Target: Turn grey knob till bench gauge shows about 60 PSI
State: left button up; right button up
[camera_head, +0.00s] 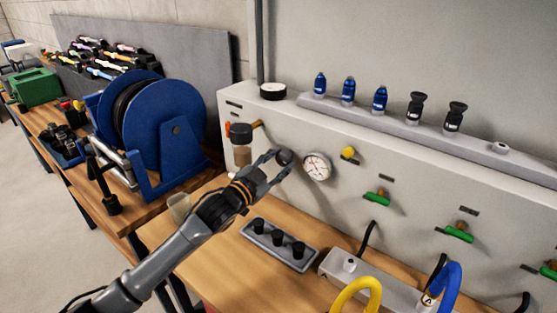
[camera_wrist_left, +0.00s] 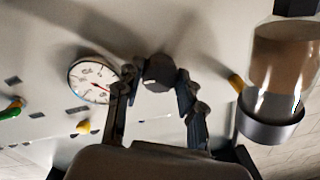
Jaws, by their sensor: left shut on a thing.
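The dark grey knob (camera_head: 285,157) sticks out of the pale panel, just left of the bench gauge. My left gripper (camera_head: 277,164) reaches up to it and is shut on it. In the left wrist view the knob (camera_wrist_left: 159,73) sits between the fingertips. The round white bench gauge (camera_head: 317,166) has dark marks and a red needle. It also shows tilted in the left wrist view (camera_wrist_left: 94,79), its needle angled across the face; the figures are too small to read surely. My right gripper is in neither view.
A brown-tinted filter bowl (camera_head: 242,154) hangs on the panel left of the knob. A yellow knob (camera_head: 348,153) and green valve handles (camera_head: 377,198) lie to the right. A grey tray with black fittings (camera_head: 279,245) is on the bench below. A blue hose reel (camera_head: 170,130) stands left.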

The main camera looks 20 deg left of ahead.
pick_arm(q)
jog(key=shift+m, duration=0.5)
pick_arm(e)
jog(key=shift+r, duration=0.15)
pick_arm(q)
jog(key=o, duration=1.2)
jog(key=shift+c, duration=0.2)
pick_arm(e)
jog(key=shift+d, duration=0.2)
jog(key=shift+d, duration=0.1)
pick_arm(q)
jog(key=v, duration=1.2)
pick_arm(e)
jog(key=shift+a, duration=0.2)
